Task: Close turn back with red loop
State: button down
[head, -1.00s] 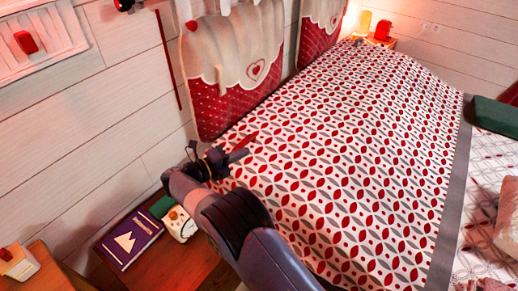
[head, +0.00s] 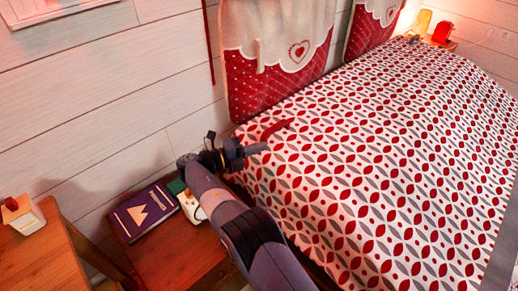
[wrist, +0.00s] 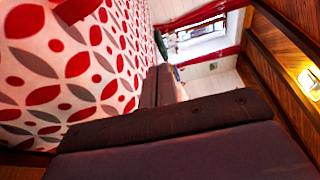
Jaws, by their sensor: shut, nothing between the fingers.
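The bed cover (head: 385,150) has a red, white and grey leaf pattern and lies spread over the bed. A red strip (head: 275,129), which looks like the loop, lies on it near the pillow end. A red patch (wrist: 77,9) at the top of the wrist view may be the same loop. My gripper (head: 256,149) is shut and empty over the near left edge of the bed. Its tip shows just left of and below the loop in the picture, apart from it. In the wrist view its dark fingers (wrist: 180,150) fill the lower part.
Red and cream pillows (head: 275,75) stand against the white plank wall. A wooden nightstand (head: 180,262) at lower left holds a dark blue book (head: 145,212) and a small white device (head: 188,205), partly hidden by my arm. Another wooden table (head: 35,255) stands at far left.

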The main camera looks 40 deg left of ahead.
dwell(0.4)
jog(key=b+v, duration=0.3)
jog(key=v, duration=0.4)
jog(key=shift+s, duration=0.25)
jog(key=shift+a, duration=0.1)
jog(key=p+x, duration=0.3)
jog(key=x, duration=0.4)
jog(key=shift+w+d+r+p, duration=0.2)
jog(key=shift+w+r+p, duration=0.05)
jog(key=shift+r+p, duration=0.1)
jog(key=shift+f, duration=0.15)
